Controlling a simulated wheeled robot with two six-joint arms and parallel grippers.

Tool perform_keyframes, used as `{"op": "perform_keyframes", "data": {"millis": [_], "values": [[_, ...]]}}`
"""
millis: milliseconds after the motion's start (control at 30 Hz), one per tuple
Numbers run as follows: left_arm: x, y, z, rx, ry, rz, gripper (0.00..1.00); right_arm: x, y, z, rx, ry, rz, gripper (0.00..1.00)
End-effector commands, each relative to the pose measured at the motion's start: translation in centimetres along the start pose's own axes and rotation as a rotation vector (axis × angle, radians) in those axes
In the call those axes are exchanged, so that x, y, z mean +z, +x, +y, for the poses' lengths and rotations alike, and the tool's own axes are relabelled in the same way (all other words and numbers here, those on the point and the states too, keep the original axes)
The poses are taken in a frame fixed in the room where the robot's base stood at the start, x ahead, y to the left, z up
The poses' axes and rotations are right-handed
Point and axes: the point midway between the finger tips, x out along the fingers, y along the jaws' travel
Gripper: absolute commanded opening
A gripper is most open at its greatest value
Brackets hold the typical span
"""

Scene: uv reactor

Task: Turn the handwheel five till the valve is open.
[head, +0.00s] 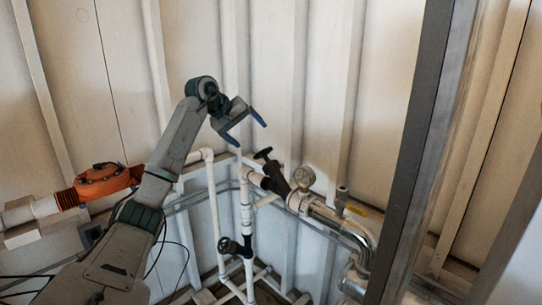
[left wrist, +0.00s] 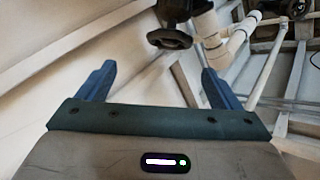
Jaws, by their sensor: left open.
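A black handwheel (head: 262,153) sits on the angled black valve (head: 276,178) in the white pipework, right of centre in the head view. A second black handwheel (head: 230,246) is lower on the pipes. I cannot read a number on either. My left gripper (head: 250,133) is open and empty, just above and left of the upper handwheel, apart from it. In the left wrist view, a dark handwheel (left wrist: 170,39) shows beyond the open fingers of my left gripper (left wrist: 158,70), between their tips and slightly above. My right gripper is not in view.
A grey upright beam (head: 420,150) is further right. An orange fitting (head: 102,181) is at the left, beside my left arm. Ribbed white wall stands behind.

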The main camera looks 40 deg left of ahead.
Motion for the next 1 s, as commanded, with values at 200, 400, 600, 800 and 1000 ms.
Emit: {"op": "perform_keyframes", "data": {"millis": [200, 400, 600, 800, 1000], "values": [[0.3, 0.7, -1.1, -0.053, 0.047, -0.012, 0.86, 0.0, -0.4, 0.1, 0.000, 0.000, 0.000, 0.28], [0.3, 4.2, -1.1, -0.051, 0.044, -0.014, 0.86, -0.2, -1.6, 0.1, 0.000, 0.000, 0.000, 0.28], [0.4, 7.8, -1.3, -0.049, 0.043, -0.014, 0.86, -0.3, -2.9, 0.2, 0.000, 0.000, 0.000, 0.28], [0.4, 10.0, -1.5, -0.048, 0.044, -0.011, 0.86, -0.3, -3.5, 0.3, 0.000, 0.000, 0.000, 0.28], [0.4, 10.5, -1.6, -0.049, 0.045, -0.010, 0.86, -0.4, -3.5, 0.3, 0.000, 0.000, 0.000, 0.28]]}}
